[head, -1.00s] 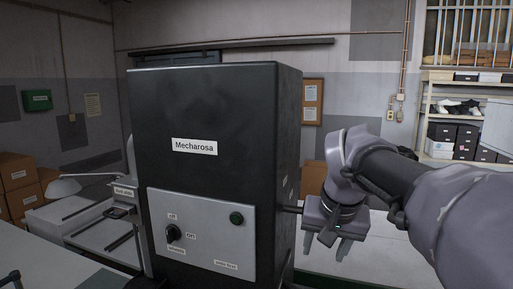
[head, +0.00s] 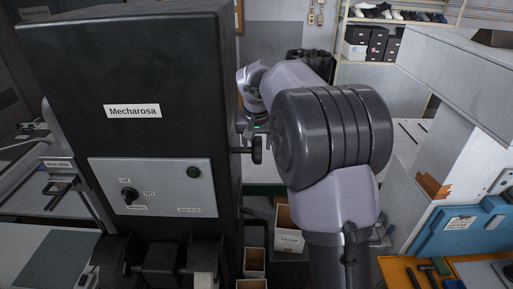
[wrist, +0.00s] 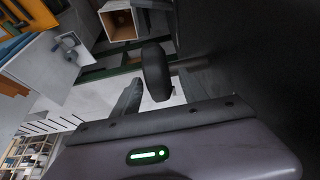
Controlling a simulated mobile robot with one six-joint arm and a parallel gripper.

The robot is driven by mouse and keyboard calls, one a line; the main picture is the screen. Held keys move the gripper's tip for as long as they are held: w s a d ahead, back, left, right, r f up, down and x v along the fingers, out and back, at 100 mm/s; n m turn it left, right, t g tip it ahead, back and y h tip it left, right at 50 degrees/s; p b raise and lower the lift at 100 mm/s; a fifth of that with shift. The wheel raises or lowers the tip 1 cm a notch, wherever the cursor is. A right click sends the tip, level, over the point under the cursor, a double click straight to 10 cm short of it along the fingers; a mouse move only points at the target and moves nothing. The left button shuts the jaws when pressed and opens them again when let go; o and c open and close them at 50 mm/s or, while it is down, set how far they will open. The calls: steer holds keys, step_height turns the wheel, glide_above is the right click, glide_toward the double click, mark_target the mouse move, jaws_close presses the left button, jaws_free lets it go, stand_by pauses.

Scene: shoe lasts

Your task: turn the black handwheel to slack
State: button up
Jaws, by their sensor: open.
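The black handwheel (head: 257,150) sticks out on a short shaft from the right side of the black Mecharosa machine (head: 130,60). In the wrist view the handwheel (wrist: 156,72) shows close up, seen nearly edge-on. My gripper (head: 252,133) is at the machine's right side, just above and behind the handwheel, partly hidden by my arm. In the wrist view my gripper (wrist: 165,88) is open, with a finger to the left of the wheel and a dark shape, probably the other finger, to its right. I cannot tell whether either touches it.
A panel (head: 150,187) with a selector knob and a green button is on the machine's front. Open boxes (head: 290,235) stand below to the right. A blue and white machine (head: 465,225) stands at the far right. Shelves with shoes and boxes are behind.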

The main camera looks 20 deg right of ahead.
steer(key=x, duration=0.4)
steer(key=shift+w+f+p, duration=0.1)
steer(key=shift+w+p, duration=0.05)
steer(key=shift+p, duration=0.15)
steer(key=shift+c, duration=0.4)
jaws_close()
steer(key=shift+f+b, duration=0.1)
steer(key=shift+b, duration=0.45)
